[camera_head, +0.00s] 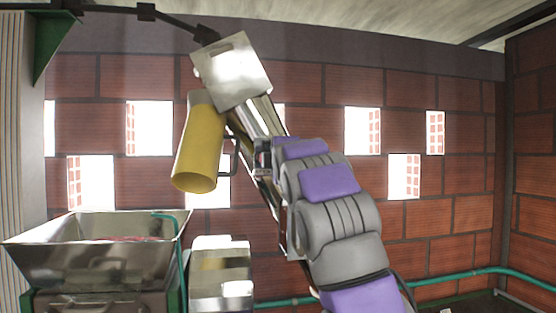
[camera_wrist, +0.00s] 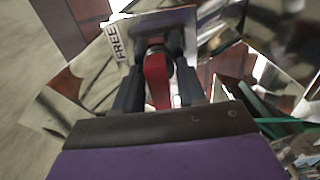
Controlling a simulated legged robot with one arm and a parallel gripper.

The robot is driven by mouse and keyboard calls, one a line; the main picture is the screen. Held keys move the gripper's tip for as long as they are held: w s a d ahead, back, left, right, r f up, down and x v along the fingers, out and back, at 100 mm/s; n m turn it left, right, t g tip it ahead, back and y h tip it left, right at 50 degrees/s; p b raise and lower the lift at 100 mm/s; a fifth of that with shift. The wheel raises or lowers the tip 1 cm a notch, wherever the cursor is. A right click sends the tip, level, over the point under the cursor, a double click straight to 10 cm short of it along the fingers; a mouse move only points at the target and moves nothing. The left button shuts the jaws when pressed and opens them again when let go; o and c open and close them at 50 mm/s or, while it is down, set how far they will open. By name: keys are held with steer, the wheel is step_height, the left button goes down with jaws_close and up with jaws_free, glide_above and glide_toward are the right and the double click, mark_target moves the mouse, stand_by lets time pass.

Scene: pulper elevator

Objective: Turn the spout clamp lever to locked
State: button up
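The red spout clamp lever (camera_wrist: 157,80) shows in the wrist view, with a dark round pivot near its top. A white label (camera_wrist: 117,42) reading FREE is to its upper left. My gripper (camera_wrist: 159,88) has its two dark fingers apart, one on each side of the lever. A narrow gap shows beside the lever, so the fingers do not look closed on it. In the head view the yellow spout (camera_head: 198,145) hangs from the metal elevator head (camera_head: 232,70). My arm hides the lever and my gripper there.
The slanted elevator column (camera_head: 265,115) runs down behind my arm. A steel hopper (camera_head: 100,250) stands at the lower left, beside a metal box (camera_head: 221,272). A dark bracket (camera_head: 228,155) sticks out beside the spout. A green pipe (camera_head: 460,276) runs low along the brick wall.

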steer(key=shift+o, duration=0.6)
steer(key=shift+a+f, duration=0.1)
steer(key=shift+f, duration=0.05)
steer(key=shift+w, duration=0.1)
steer(key=shift+a, duration=0.15)
steer(key=b+v, duration=0.5)
steer(key=v, duration=1.2)
